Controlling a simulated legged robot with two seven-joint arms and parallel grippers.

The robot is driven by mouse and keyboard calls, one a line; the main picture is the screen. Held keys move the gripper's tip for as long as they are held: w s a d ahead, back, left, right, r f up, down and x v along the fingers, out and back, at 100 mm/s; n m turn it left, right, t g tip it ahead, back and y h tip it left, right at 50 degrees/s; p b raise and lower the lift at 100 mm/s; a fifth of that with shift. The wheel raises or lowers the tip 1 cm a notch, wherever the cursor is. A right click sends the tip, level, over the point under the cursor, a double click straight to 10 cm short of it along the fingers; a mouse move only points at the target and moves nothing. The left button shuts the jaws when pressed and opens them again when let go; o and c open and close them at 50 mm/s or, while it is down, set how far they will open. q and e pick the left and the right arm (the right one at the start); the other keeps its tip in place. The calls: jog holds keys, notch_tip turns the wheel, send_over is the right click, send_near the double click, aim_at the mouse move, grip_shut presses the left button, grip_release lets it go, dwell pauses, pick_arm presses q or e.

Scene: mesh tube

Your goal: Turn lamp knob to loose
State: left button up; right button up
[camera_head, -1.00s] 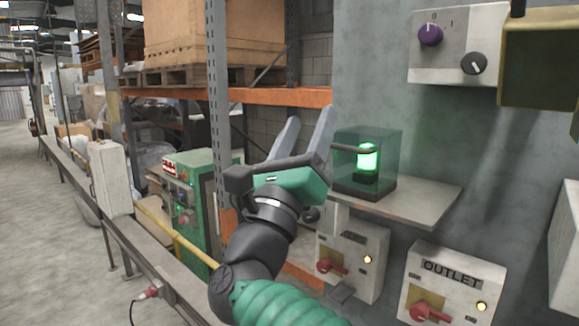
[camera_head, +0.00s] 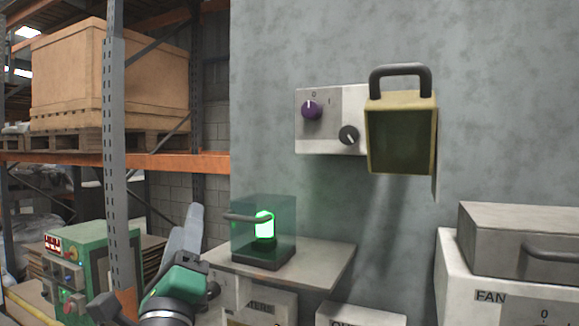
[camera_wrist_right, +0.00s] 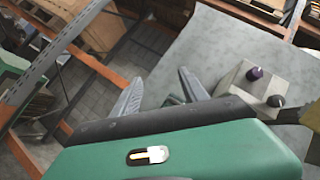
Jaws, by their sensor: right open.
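A pale control panel on the grey wall has a purple knob (camera_head: 311,110) and a black knob (camera_head: 348,135). The purple knob's light mark points up, near the 0. Both the purple knob (camera_wrist_right: 254,74) and the black knob (camera_wrist_right: 276,101) also show in the right wrist view. I cannot read which knob is the lamp's. A lit green lamp (camera_head: 265,226) stands under a clear cover (camera_head: 283,222) with a dark handle, on a wall shelf. My right gripper (camera_head: 187,222) is open and empty, left of the lamp, below and apart from the panel. My left gripper is out of view.
An olive-yellow box (camera_head: 400,135) with a dark handle overlaps the panel's right end. A FAN box (camera_head: 500,297) is at lower right. The shelf (camera_head: 320,262) juts out below the panel. An orange rack (camera_head: 180,162) stands left. The wall between is clear.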

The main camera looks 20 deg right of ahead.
jog(key=s+d+r+n+g+h+p, duration=0.2)
jog(key=s+d+r+g+h+p, duration=0.35)
jog(key=s+r+h+p, duration=0.2)
jog(key=n+g+h+p, duration=0.45)
jog(key=g+p, duration=0.25)
jog(key=g, duration=0.2)
send_near(345, 138)
jog(key=shift+n+t, duration=0.25)
jog(key=shift+n, duration=0.2)
jog(key=p+x, duration=0.8)
jog(key=x, duration=0.1)
jog(key=shift+d, duration=0.25)
jog(key=shift+d+f, duration=0.1)
jog(key=shift+a, duration=0.25)
jog(key=c, duration=0.4)
grip_shut()
